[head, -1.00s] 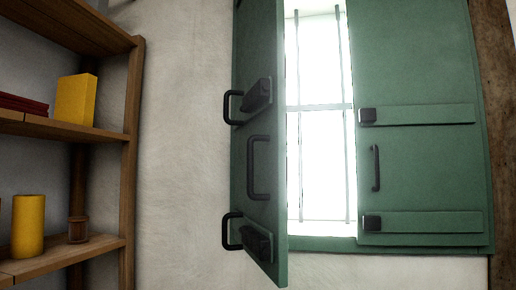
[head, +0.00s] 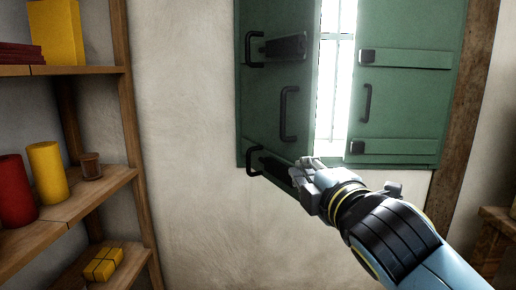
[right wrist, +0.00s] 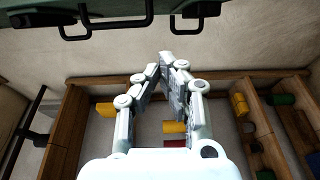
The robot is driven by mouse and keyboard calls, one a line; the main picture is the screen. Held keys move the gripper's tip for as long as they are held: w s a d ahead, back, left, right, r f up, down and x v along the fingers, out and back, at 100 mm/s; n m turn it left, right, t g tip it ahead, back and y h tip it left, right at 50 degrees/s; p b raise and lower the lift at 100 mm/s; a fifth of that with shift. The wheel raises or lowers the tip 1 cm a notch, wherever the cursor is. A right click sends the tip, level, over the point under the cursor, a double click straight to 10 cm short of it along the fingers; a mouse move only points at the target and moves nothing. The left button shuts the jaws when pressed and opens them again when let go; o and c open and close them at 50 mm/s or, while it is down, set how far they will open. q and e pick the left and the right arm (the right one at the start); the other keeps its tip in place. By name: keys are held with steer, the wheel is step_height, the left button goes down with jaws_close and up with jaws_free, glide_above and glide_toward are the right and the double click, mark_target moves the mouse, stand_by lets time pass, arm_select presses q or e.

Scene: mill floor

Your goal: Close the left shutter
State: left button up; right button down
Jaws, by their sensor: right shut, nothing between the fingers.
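The left shutter (head: 262,110) is a green panel in the head view, standing ajar at an angle, with black handles and hinge-like brackets on its face. A narrow bright gap of barred window (head: 337,80) shows between it and the flat right shutter (head: 405,90). My right gripper (head: 302,171) is at the lower free edge of the left shutter; I cannot tell whether it touches. In the right wrist view its fingers (right wrist: 167,60) come together with nothing between them. A green panel edge with black handles (right wrist: 115,38) shows at the top there. My left gripper is out of view.
A wooden shelf (head: 120,100) with yellow and red cylinders (head: 45,172) and blocks stands at the left. A bare plaster wall (head: 190,130) lies between shelf and shutter. A dark wooden post (head: 468,90) and another wooden piece (head: 498,235) are at the right.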

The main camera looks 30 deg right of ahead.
step_height(320, 180, up, 4)
steer(key=p, duration=0.1)
glide_toward(300, 134)
steer(key=w+a, duration=0.1)
steer(key=w, duration=0.1)
steer(key=w+a, duration=0.2)
steer(key=w+a+r+p, duration=0.1)
steer(key=w, duration=0.1)
steer(key=shift+a, duration=0.25)
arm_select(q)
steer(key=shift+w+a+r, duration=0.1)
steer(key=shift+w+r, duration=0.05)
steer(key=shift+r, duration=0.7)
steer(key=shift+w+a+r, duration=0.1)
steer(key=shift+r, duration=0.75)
arm_select(e)
steer(key=shift+s+d, duration=0.15)
steer(key=shift+d, duration=1.8)
